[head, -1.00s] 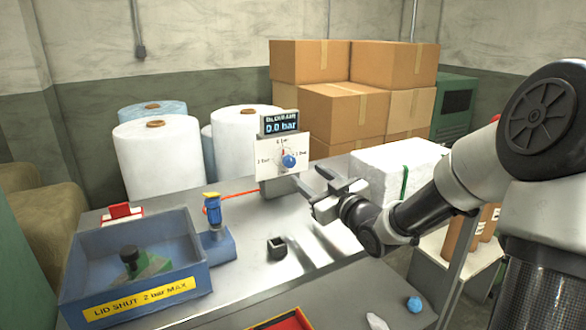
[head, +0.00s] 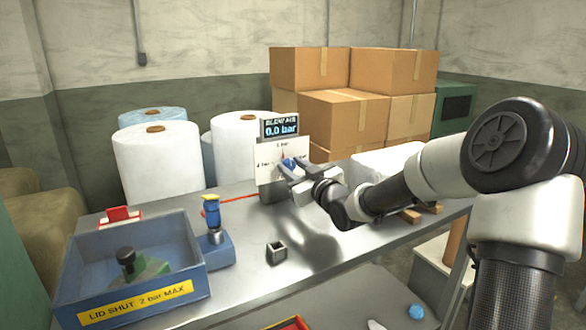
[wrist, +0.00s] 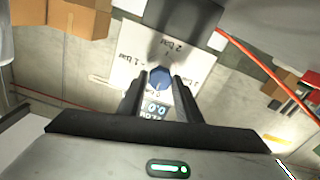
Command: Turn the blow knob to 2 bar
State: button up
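The blow knob (head: 288,163) is a small blue knob on a white dial panel (head: 267,153) with bar marks. The display (head: 281,128) above the panel reads 0.0 bar. My gripper (head: 291,167) is at the panel, in front of the knob and partly covering it. In the wrist view the blue knob (wrist: 159,78) sits between the fingertips of my open gripper (wrist: 160,80). A gap shows on the knob's right side; whether the left finger touches it I cannot tell. The wrist view shows panel marks for 1 bar and 2 bar.
A blue box (head: 197,265) labelled "LID SHUT 2 bar MAX" stands at the front left. A blue and yellow device (head: 212,215) and a small dark square cup (head: 276,253) stand on the metal table (head: 235,270). White rolls (head: 160,165) and cardboard boxes (head: 345,120) are behind.

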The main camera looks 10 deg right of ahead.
jog(key=c, duration=0.5)
